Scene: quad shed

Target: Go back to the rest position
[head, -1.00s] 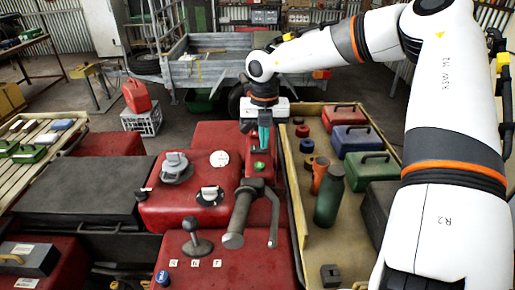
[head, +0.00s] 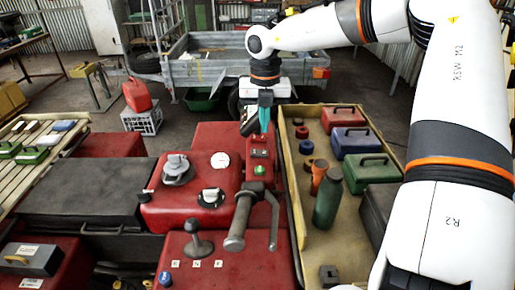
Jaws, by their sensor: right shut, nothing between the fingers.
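My right arm comes in from the right. My right gripper (head: 264,122) points down with its teal fingers shut and empty. It hangs above the small red switch panel (head: 260,152) on the red quad body (head: 163,212). A small gap appears to lie between the fingertips and the green button (head: 259,170) on that panel. My left gripper does not show.
A grey handlebar grip with lever (head: 240,222) stands up in front of the panel. To the right, a wooden tray (head: 288,185) holds a green bottle (head: 328,200), an orange flask and several coloured cases. A grey trailer (head: 200,72) stands behind.

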